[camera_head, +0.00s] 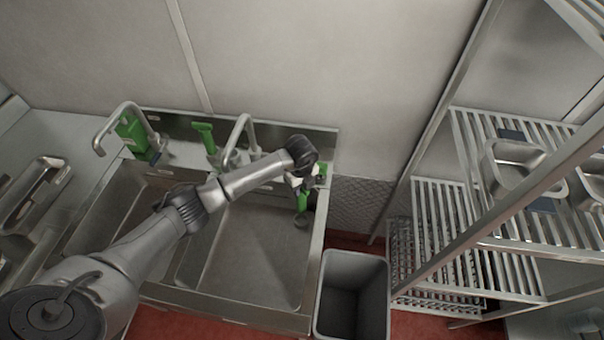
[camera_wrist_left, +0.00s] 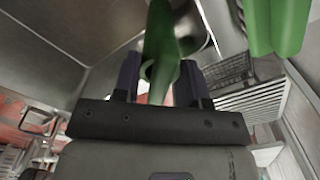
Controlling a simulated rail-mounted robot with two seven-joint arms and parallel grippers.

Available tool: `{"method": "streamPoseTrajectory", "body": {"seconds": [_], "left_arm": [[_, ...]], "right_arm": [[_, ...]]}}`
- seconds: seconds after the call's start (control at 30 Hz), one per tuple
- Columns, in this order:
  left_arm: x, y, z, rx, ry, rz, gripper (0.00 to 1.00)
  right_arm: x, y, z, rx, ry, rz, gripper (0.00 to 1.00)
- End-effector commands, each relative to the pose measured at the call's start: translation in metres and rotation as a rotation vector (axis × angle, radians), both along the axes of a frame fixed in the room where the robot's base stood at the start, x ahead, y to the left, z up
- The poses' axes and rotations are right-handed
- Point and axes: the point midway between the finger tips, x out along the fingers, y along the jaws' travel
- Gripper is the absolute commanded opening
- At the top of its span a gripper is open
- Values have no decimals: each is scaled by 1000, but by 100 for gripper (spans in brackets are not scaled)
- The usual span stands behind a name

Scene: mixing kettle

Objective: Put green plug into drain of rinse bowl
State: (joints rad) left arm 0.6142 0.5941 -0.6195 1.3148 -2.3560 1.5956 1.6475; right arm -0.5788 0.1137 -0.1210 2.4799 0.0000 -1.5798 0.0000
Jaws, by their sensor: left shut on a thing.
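My left gripper (camera_head: 304,186) is over the rear right corner of the right-hand sink bowl (camera_head: 250,245), which I take for the rinse bowl. It is shut on the green plug (camera_head: 302,201), which hangs below it. In the left wrist view the green plug (camera_wrist_left: 160,45) stands between the two dark fingers of my left gripper (camera_wrist_left: 160,72). A small grey round shape (camera_head: 301,221) shows just under the plug; I cannot tell whether it is the plug's end or the drain. My right gripper is not in view.
Two taps (camera_head: 122,112) (camera_head: 240,135) rise behind the bowls. Green items stand along the back ledge (camera_head: 205,138), and green shapes (camera_wrist_left: 278,25) fill the wrist view's upper right. A grey bin (camera_head: 352,262) and slatted shelves (camera_head: 445,230) stand to the right.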

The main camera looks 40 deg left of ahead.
Motion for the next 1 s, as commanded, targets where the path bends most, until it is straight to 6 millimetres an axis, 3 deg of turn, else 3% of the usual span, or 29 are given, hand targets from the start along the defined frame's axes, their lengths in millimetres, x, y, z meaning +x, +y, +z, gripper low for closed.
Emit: {"method": "streamPoseTrajectory", "body": {"seconds": [0.37, 0.7, 1.0], "left_arm": [[0, -1, -24, -1, 0, -1, 8], [0, 0, -61, 0, 1, -2, 8], [0, 0, -58, 0, 1, -1, 8]], "right_arm": [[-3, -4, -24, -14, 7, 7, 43], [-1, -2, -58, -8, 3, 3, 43], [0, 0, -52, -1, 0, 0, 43]]}}
